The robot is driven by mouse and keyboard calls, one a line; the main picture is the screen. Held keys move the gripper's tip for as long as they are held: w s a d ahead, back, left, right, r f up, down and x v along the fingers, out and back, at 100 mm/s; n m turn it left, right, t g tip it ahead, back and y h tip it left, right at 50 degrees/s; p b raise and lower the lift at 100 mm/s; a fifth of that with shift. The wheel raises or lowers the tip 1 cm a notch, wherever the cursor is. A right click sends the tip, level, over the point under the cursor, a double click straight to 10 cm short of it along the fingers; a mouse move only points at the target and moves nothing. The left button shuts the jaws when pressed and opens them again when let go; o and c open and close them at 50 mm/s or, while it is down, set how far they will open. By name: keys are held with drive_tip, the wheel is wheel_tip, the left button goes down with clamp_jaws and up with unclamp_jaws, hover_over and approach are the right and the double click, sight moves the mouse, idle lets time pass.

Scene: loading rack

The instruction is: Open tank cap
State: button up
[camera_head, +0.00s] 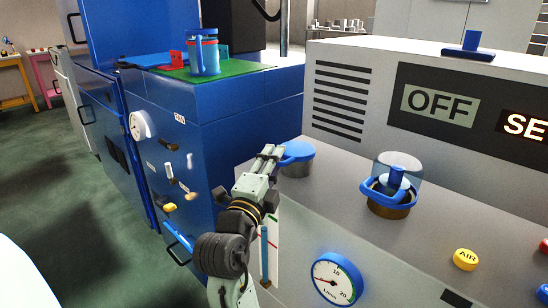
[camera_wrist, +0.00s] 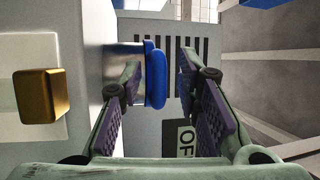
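The tank cap (camera_head: 296,151) is a round blue lid with a small lip. It sits on a short grey metal neck (camera_head: 299,169) on top of the grey machine. In the wrist view the blue cap (camera_wrist: 155,75) shows edge-on, turned sideways, between my two fingers. My gripper (camera_head: 270,153) is at the left side of the cap in the head view. Its fingers (camera_wrist: 160,65) are apart, one on each side of the cap's rim, with a visible gap at the right finger. I cannot tell whether the left finger touches the neck or cap.
A clear dome with a blue ring and knob (camera_head: 394,185) stands right of the cap. Behind is a panel reading OFF (camera_head: 440,104). A round gauge (camera_head: 337,280) is on the front. A blue cabinet (camera_head: 245,110) stands left. A gold knob (camera_wrist: 40,96) shows in the wrist view.

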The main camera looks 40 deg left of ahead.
drive_tip(key=shift+w, duration=0.2)
drive_tip(key=shift+c, duration=0.2)
clamp_jaws()
drive_tip(key=shift+r, duration=0.1)
idle(0.5)
